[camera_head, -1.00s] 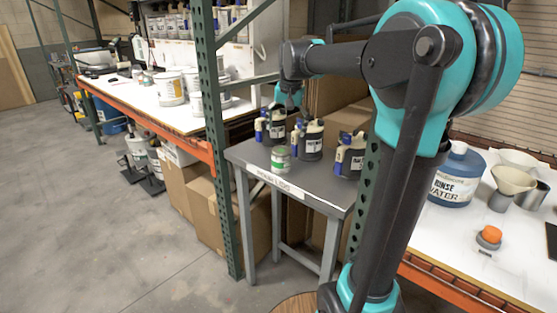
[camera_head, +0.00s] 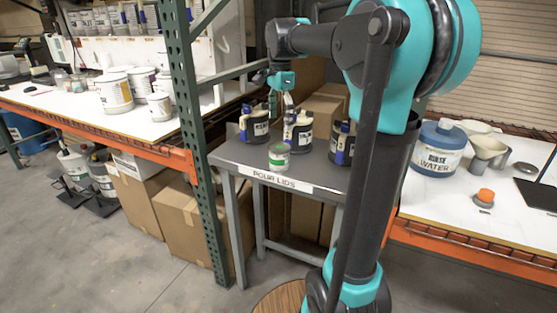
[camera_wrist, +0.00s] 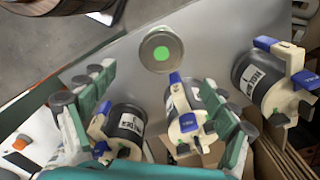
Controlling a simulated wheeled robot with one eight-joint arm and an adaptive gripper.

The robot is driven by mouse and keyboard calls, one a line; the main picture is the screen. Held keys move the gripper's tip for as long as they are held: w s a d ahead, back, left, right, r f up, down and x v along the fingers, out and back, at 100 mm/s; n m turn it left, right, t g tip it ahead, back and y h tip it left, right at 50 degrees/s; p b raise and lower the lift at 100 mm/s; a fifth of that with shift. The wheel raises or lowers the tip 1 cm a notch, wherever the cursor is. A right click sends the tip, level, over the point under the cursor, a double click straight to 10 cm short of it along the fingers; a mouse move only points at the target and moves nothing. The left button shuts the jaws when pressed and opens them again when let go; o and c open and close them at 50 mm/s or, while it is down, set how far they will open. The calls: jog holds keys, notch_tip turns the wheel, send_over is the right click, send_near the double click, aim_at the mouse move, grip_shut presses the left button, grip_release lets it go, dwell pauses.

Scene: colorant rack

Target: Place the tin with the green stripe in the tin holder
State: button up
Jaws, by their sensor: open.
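The small tin with the green stripe (camera_head: 279,157) stands upright near the front edge of the small grey table. In the wrist view its round lid with a green dot (camera_wrist: 160,52) shows at the top centre, beyond my fingertips. My gripper (camera_head: 288,100) points down above the table, behind the tin. In the wrist view my gripper (camera_wrist: 157,80) has its fingers wide apart, with nothing held between them. A dark container with a cream pour lid and blue handle (camera_wrist: 185,110) lies below and between the fingers. I cannot make out which thing is the tin holder.
Two more lidded containers stand on the grey table (camera_head: 235,152), at left (camera_head: 254,130) and right (camera_head: 342,145). A green upright post (camera_head: 197,150) stands at its left. White benches flank it; a rinse water jug (camera_head: 438,150) is on the right one. Cardboard boxes sit below.

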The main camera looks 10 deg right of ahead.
aim_at(280, 147)
notch_tip(280, 147, down, 13)
jog(key=shift+w+f, duration=0.1)
jog(key=shift+f, duration=0.1)
dwell(0.4)
jog(key=c, duration=1.6)
jog(key=shift+o, duration=0.2)
jog(key=shift+r, duration=0.2)
